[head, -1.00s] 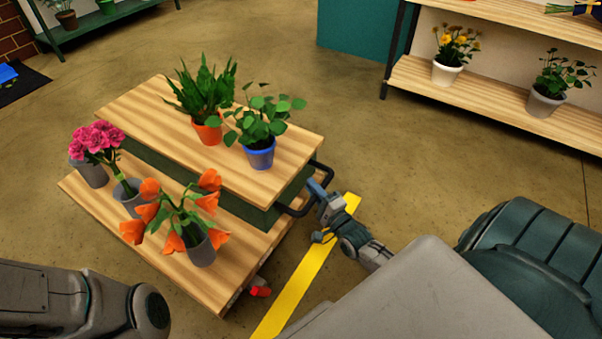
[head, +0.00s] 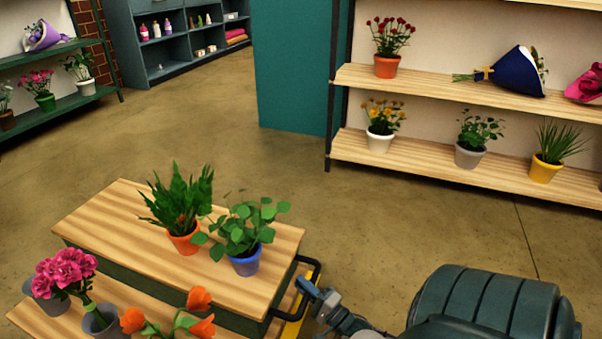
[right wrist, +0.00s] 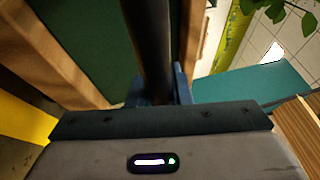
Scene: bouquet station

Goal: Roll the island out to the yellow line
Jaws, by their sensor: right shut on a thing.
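The island (head: 120,215) is a low two-tier cart with pale wooden tops and a green body, in the lower left of the head view. Its black bar handle (head: 317,272) sticks out at its right end. My right gripper (head: 305,288) is shut on this handle; in the right wrist view the dark bar (right wrist: 153,45) runs between its fingers. A piece of the yellow line (head: 291,328) shows by the handle and the island's right end; the rest is hidden or out of frame. My left gripper is out of view.
An orange pot (head: 184,243) and a blue pot (head: 245,265) with plants stand upright on the upper top. Pink flowers (head: 66,270) and orange flowers (head: 198,299) are on the lower tier. Wooden shelves (head: 440,160) stand at the back right. The floor behind the island is clear.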

